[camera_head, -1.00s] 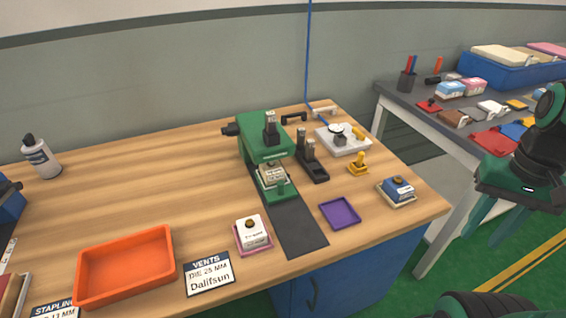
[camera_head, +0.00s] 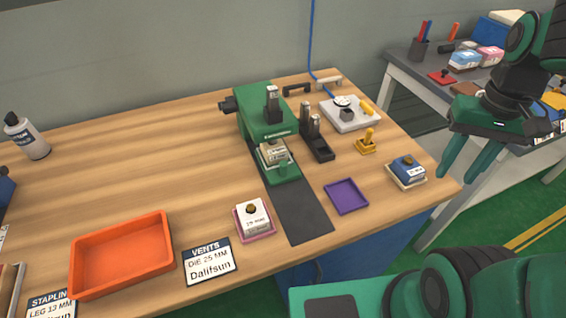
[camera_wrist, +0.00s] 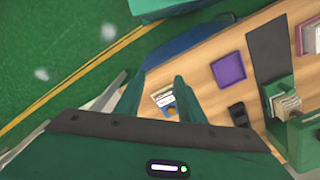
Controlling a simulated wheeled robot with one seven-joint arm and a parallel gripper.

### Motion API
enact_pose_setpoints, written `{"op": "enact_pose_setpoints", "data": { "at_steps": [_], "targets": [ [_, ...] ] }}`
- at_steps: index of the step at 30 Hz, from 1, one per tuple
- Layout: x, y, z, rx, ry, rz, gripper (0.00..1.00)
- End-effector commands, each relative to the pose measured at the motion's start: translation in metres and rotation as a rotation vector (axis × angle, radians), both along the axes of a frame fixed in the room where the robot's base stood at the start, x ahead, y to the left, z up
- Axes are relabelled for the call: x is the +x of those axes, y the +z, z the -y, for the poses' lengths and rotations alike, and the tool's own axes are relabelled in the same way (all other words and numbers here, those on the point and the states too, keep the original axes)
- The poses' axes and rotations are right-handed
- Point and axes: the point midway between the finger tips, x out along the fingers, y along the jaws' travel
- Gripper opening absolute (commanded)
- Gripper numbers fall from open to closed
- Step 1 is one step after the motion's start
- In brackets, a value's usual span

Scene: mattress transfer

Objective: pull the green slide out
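The green machine (camera_head: 259,115) stands toward the back of the wooden bench, with its green slide (camera_head: 285,176) at its front, over a dark strip. A pale block with a label (camera_head: 274,154) sits on the slide. The slide also shows at the right of the wrist view (camera_wrist: 279,92). My gripper (camera_head: 463,175) hangs to the right of the bench, well apart from the slide. Its two green fingers are spread and empty. In the wrist view the fingers (camera_wrist: 157,92) stand apart, with the blue-topped block on its tray seen between them.
A purple tray (camera_head: 346,211), the blue-topped block (camera_head: 407,168), a yellow-handled piece (camera_head: 366,145) and a black holder (camera_head: 318,148) stand right of the slide. A pink-based block (camera_head: 235,229) and an orange tray (camera_head: 80,260) lie left. The dark strip (camera_head: 300,215) before the slide is clear.

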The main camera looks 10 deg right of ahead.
Motion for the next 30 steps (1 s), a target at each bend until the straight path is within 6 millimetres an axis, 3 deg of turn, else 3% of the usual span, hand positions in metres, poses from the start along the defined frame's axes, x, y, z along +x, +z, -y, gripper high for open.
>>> {"op": "enact_pose_setpoints", "data": {
  "at_steps": [3,5,9,15,18,23,30],
  "targets": [
    [0.057,0.005,-0.042,-0.017,0.186,-0.004,0.36],
    [0.083,0.006,-0.070,-0.021,0.279,-0.005,0.36],
    [0.132,0.002,-0.151,-0.021,0.495,-0.002,0.36],
    [0.159,-0.011,-0.265,-0.001,0.741,0.000,0.36],
    [0.161,-0.017,-0.304,0.010,0.817,0.000,0.36],
    [0.159,-0.023,-0.333,0.018,0.872,-0.002,0.36],
    [0.158,-0.049,-0.335,0.018,0.876,-0.004,0.36]
  ]
}}
